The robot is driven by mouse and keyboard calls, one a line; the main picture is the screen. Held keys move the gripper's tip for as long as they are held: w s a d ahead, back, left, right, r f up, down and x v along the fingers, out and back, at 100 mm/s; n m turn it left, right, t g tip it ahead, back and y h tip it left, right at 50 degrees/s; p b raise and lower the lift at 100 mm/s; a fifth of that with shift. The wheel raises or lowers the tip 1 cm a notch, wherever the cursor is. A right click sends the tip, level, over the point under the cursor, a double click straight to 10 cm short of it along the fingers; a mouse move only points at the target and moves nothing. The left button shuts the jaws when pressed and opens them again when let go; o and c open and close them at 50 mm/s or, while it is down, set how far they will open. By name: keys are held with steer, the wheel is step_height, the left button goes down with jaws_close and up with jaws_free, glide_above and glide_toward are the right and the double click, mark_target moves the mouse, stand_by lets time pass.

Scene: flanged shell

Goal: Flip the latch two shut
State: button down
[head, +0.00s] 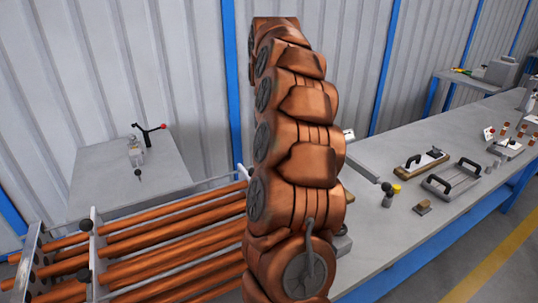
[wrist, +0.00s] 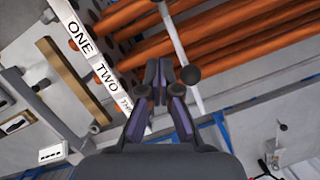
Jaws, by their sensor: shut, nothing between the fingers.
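A white strip printed ONE, TWO and a partly hidden third word (wrist: 88,52) runs along the tube rack's end plate in the wrist view. A pale bar (wrist: 176,38) crosses the copper tubes, with a dark ball knob (wrist: 190,75) beside it. In the head view dark ball knobs (head: 86,225) show on the rack's upright bar (head: 95,255). I cannot tell which part is latch two or how it stands. My gripper (wrist: 158,66) is shut and empty, its fingertips just left of the knob in the picture; whether they touch it is unclear. My arm hides the rack's right side in the head view.
Copper tubes (head: 165,240) fill the rack at lower left. A long bench (head: 400,225) at right carries handled plates (head: 452,180) and small parts. Yellow-lined floor is clear at lower right.

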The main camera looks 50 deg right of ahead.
steer(key=shift+p+x, duration=0.5)
steer(key=shift+x, duration=1.1)
steer(key=shift+s+a+f+p, duration=0.2)
steer(key=shift+s+f+p, duration=0.1)
steer(key=shift+f, duration=0.25)
steer(key=shift+s+a+p, duration=0.8)
steer(key=shift+s+a, duration=0.45)
steer(key=shift+s, duration=0.1)
steer(key=shift+f, duration=0.1)
